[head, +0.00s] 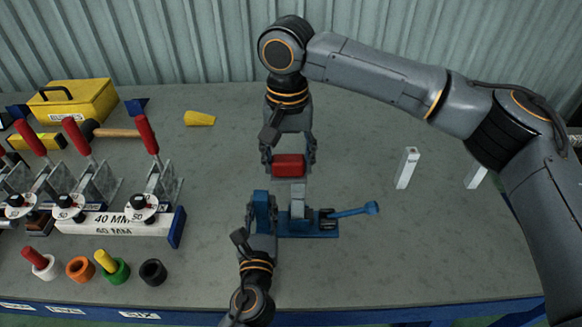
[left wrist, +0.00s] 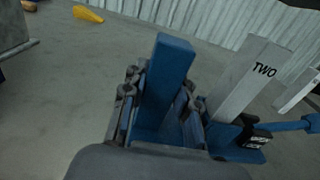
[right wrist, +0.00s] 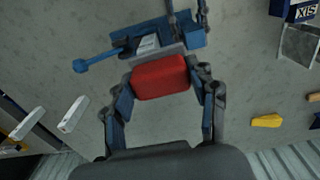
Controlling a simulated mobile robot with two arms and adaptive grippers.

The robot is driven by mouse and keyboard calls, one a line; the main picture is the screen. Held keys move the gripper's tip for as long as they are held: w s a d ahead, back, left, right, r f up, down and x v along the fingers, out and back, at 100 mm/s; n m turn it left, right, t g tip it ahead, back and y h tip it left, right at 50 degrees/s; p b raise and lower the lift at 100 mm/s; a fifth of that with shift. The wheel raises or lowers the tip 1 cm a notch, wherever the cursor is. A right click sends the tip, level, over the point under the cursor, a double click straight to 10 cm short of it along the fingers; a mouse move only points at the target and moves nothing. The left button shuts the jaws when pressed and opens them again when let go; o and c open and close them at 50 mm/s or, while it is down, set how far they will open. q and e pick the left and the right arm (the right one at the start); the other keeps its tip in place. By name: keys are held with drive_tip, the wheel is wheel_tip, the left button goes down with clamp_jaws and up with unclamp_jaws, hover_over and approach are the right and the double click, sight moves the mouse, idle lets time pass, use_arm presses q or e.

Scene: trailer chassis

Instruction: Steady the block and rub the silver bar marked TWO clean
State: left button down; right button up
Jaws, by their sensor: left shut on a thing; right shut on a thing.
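The silver bar marked TWO (left wrist: 248,78) stands upright in a blue clamp block (head: 322,229) with a lever handle; the bar also shows in the head view (head: 297,203). My left gripper (head: 262,222) is shut on the block's upright blue post (left wrist: 166,80), left of the bar. My right gripper (head: 288,162) is shut on a red pad (right wrist: 161,77) and points toward the bar from the far side. In the head view the pad shows just beyond the bar. Whether they touch is unclear.
Two more silver bars (head: 406,168) (head: 475,177) stand to the right. Toggle clamps on a white block (head: 112,222), several coloured rings (head: 80,269), a hammer (head: 115,132), a yellow toolbox (head: 75,102) and a yellow wedge (head: 200,119) lie left. The front right bench is clear.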

drive_tip(key=shift+r, duration=2.5)
use_arm(q)
drive_tip(key=c, duration=0.7)
unclamp_jaws()
drive_tip(key=shift+s+a, duration=0.1)
drive_tip(key=shift+s, duration=3.9)
use_arm(e)
drive_tip(key=shift+f, duration=0.25)
